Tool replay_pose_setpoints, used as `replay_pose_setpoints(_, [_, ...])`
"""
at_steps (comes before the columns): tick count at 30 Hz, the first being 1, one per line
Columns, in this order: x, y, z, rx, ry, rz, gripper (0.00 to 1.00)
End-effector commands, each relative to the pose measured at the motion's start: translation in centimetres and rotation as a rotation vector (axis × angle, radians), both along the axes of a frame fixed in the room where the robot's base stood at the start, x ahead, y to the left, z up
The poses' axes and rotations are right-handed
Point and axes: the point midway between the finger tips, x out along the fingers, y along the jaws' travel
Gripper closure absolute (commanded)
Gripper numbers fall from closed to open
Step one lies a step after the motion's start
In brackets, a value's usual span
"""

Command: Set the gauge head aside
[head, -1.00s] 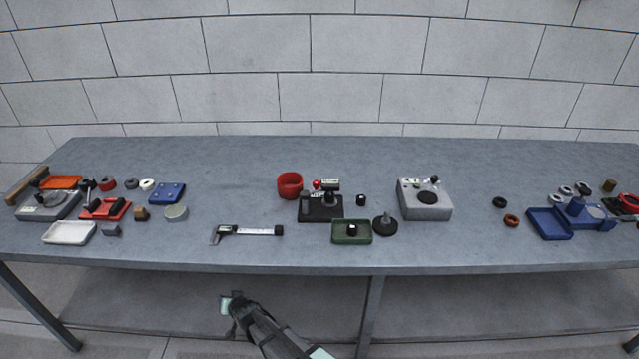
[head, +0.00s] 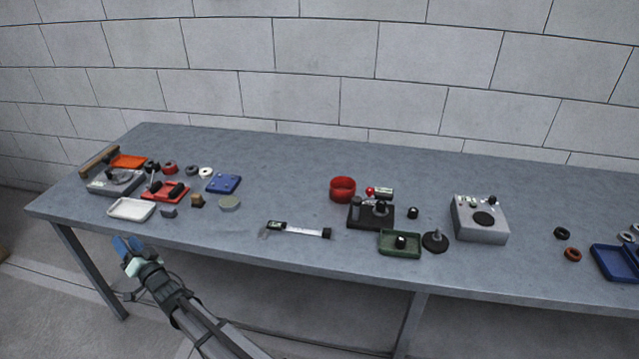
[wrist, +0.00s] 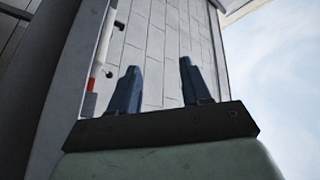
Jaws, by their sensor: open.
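I cannot tell for sure which thing is the gauge head. A dark round disc with an upright stem (head: 435,242) stands right of the green tray (head: 388,248) in the head view. A black stand with a red knob (head: 366,217) is behind that tray. A grey box with a dark round face (head: 479,224) stands further right. My gripper (head: 127,246) is at the lower left, in front of the table's front edge and well away from these. In the wrist view its two blue fingers (wrist: 160,85) are apart with nothing between them.
The long grey table (head: 285,180) has bare surface along the back. A caliper-like tool (head: 300,230) lies near its front edge. A white tray (head: 131,209), a red tray (head: 153,194) and a blue plate (head: 223,183) are at the left. A red cup (head: 343,189) stands mid-table. A wall is behind.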

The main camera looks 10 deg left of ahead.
Motion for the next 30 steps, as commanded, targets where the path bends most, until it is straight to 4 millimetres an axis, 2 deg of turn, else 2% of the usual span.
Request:
replay_pose_setpoints(1, [-0.5,0.5,1.1,0.023,-0.017,0.010,0.52])
replay_pose_setpoints(8, [-2.4,1.6,4.7,0.102,-0.075,0.043,0.52])
replay_pose_setpoints(20, [4.6,-1.0,5.3,-0.053,-0.099,-0.082,0.52])
replay_pose_setpoints(26, [9.9,-3.6,6.0,-0.182,-0.117,-0.166,0.52])
replay_pose_setpoints(30, [15.0,-6.8,6.7,-0.320,-0.127,-0.239,0.52])
